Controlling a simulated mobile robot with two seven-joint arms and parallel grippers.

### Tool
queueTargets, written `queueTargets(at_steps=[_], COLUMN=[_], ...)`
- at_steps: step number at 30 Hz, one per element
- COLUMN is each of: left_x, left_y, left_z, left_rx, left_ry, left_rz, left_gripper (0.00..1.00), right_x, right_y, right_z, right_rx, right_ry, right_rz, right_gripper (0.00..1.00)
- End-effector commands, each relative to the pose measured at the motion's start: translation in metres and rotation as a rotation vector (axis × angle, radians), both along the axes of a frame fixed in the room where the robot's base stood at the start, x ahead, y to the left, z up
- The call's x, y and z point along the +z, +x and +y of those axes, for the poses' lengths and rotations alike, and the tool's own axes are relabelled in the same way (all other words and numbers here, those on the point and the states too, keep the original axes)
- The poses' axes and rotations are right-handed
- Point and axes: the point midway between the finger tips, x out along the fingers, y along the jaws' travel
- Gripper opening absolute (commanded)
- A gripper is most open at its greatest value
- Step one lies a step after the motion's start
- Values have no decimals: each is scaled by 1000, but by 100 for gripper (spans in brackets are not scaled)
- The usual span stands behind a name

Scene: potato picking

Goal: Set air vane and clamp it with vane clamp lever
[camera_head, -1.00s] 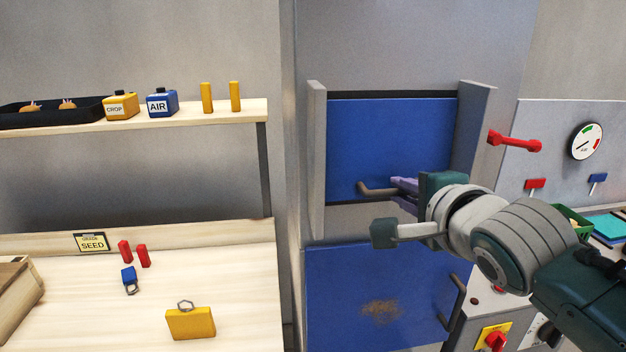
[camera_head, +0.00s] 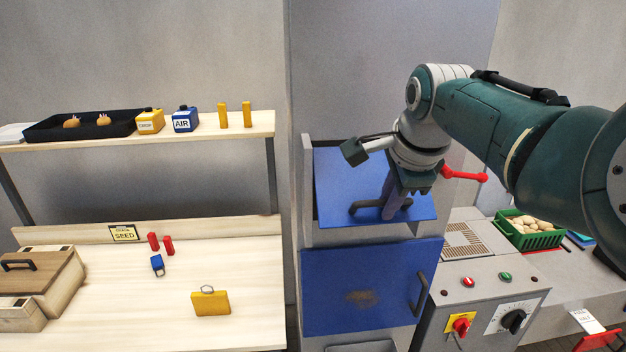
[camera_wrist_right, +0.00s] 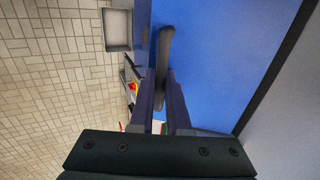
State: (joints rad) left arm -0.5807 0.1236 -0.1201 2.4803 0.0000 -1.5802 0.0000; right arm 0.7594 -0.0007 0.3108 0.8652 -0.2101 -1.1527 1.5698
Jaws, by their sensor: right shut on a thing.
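The upper blue panel (camera_head: 345,180), apparently the air vane, is tilted outward between grey side walls. It fills much of the right wrist view (camera_wrist_right: 225,50). My right gripper (camera_head: 388,210) is shut on its dark bar handle (camera_head: 362,206); the handle lies between the fingers (camera_wrist_right: 163,100) in the right wrist view (camera_wrist_right: 164,55). My left gripper is not in view.
A lower blue door (camera_head: 335,280) with a handle is below the panel. A control box (camera_head: 470,305) with knobs and a green crate (camera_head: 530,240) of potatoes are at right. A wooden bench (camera_head: 120,285) with small blocks and a shelf (camera_head: 210,132) are at left.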

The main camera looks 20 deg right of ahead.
Motion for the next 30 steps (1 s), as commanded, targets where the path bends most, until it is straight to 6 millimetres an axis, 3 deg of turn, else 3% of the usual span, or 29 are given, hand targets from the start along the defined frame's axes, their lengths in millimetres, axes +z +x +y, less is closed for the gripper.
queueTargets(at_steps=[9,25,26,28,30], left_x=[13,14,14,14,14], left_y=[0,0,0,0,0], left_z=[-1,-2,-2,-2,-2], left_rx=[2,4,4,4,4], left_ry=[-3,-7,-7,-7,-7], left_rz=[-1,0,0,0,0], left_gripper=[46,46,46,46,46], right_x=[15,17,17,17,17], right_y=[-1,0,0,0,0], right_z=[-1,-1,-1,-1,-1], right_rx=[-1,-3,-3,-3,-3], right_ry=[-1,-3,-3,-3,-3], right_rz=[6,3,3,3,3], right_gripper=[0,0,18,26,27])
